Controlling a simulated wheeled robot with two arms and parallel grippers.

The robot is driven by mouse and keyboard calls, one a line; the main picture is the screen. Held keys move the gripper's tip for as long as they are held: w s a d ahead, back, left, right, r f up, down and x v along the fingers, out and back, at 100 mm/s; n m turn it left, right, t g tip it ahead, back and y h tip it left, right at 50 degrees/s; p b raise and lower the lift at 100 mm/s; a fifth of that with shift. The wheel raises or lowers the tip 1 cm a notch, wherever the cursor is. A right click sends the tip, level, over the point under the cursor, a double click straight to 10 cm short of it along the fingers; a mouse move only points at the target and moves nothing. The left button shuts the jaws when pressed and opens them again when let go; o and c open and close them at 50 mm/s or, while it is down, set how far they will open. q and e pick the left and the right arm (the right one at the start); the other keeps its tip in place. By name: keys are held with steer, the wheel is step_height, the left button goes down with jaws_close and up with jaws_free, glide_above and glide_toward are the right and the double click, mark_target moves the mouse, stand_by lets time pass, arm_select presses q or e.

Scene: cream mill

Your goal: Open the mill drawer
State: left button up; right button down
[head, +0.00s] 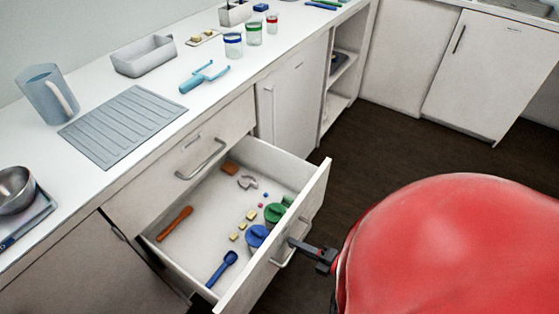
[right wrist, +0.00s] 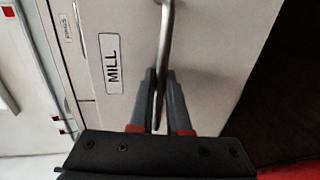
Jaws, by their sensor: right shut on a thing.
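The mill drawer (head: 169,263) stands pulled well out from the cabinet in the head view, with its inside showing. Its front bears a metal bar handle (head: 283,262). In the right wrist view the drawer front (right wrist: 215,55) carries a label (right wrist: 112,63) reading MILL, and the handle (right wrist: 166,40) runs down between my fingers. My right gripper (head: 293,243) is shut on this handle; it also shows in the right wrist view (right wrist: 160,85). My left gripper is not in view.
In the drawer lie a blue spoon (head: 221,269), a brown wooden tool (head: 175,223), a blue-lidded jar (head: 257,236), a green-lidded jar (head: 274,213) and small cubes. A closed drawer with a handle (head: 203,160) sits above. Dark floor (head: 375,150) is free to the right.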

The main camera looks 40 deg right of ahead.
steer(key=shift+f+v, duration=0.15)
steer(key=shift+v, duration=0.6)
steer(key=shift+f+v, duration=0.15)
steer(key=shift+v, duration=0.55)
steer(key=shift+d, duration=0.15)
steer(key=c, duration=0.9)
jaws_free()
steer(key=shift+p+v, duration=0.75)
steer(key=shift+v, duration=7.95)
